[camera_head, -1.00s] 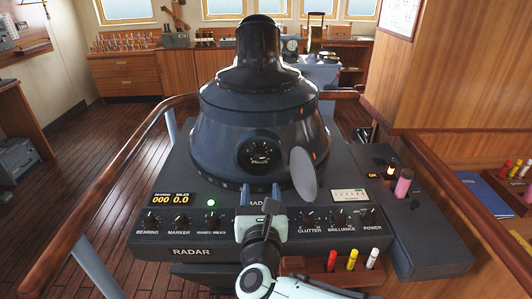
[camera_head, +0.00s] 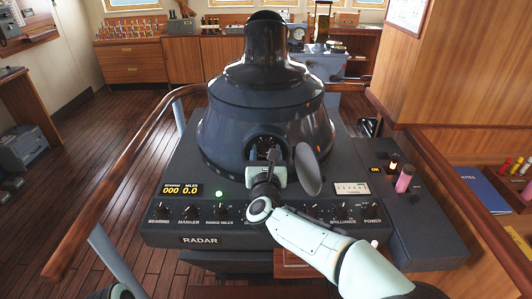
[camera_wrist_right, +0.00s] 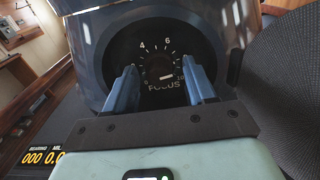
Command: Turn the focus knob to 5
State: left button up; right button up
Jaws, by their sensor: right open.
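The focus knob (camera_wrist_right: 160,69) is a small dark knob on a round black dial labelled FOCUS, in the radar hood's front. In the right wrist view, the dial's 4 and 6 are readable above it. A short white mark shows low on the knob; I cannot tell which number it indicates. My right gripper (camera_head: 268,156) is open in front of the dial (camera_head: 264,141), with its blue fingers to either side of the knob in the wrist view. Contact cannot be told. In the head view the gripper hides most of the knob.
A grey oval flap (camera_head: 308,170) stands close right of my right gripper. The radar panel (camera_head: 199,240), with its row of knobs, lies below. A pink cylinder (camera_head: 404,180) stands on the right side. A wooden rail (camera_head: 118,185) runs along the left.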

grip_shut()
